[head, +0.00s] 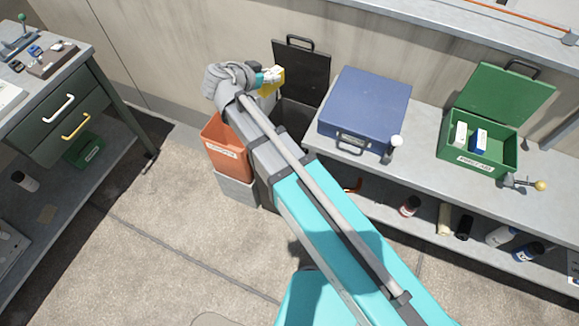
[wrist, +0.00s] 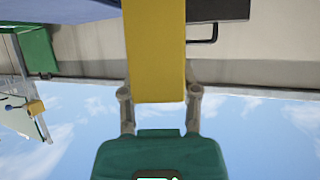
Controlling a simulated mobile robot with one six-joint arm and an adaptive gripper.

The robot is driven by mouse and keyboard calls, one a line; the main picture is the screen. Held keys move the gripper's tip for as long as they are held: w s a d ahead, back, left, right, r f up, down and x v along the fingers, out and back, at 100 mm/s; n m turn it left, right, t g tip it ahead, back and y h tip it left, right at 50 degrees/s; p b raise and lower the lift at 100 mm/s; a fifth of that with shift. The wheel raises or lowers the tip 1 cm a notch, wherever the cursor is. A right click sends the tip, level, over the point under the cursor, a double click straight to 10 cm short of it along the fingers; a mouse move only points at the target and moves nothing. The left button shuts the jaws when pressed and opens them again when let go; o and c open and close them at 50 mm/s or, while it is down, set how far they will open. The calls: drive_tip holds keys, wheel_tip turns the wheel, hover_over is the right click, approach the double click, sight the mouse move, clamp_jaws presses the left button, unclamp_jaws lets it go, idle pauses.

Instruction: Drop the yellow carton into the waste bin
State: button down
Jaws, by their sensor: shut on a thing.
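The yellow carton (head: 279,74) is held at the end of my arm in the head view. In the wrist view the carton (wrist: 155,50) is between the two fingers of my gripper (wrist: 160,95), which is shut on it. In the head view my gripper (head: 268,78) is partly hidden by my wrist. A dark bin (head: 297,114) stands just below and right of the carton in the picture, its black lid (head: 309,68) raised. My arm hides part of this bin; I read no label on it. The lid's edge also shows in the wrist view (wrist: 218,9).
An orange bin (head: 222,143) with an unreadable label sits on a grey block left of my arm. The bench at right holds a blue case (head: 365,103) and an open green box (head: 480,150). A drawer bench (head: 75,105) stands left.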

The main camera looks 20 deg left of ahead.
drive_tip(key=shift+w+d+f, duration=0.1)
drive_tip(key=shift+w+d, duration=0.05)
drive_tip(key=shift+w, duration=0.05)
drive_tip(key=w+f+b, duration=0.4)
drive_tip(key=f+b, duration=0.5)
drive_tip(key=b, duration=0.1)
drive_tip(key=w+d+f+b, duration=0.1)
drive_tip(key=w+f+b, duration=0.3)
drive_tip(key=f+b, duration=0.5)
drive_tip(key=w+f+b, duration=0.4)
drive_tip(key=f+b, duration=0.6)
drive_tip(key=f, duration=0.1)
drive_tip(key=shift+w+d+f+m+h+b, duration=0.25)
drive_tip(key=shift+w+m+h+b, duration=0.05)
drive_tip(key=shift+w+m+h, duration=0.1)
drive_tip(key=shift+s, duration=0.1)
drive_tip(key=shift+f+b, duration=2.95)
drive_tip(key=shift+b, duration=0.05)
drive_tip(key=shift+c, duration=1.3)
unclamp_jaws()
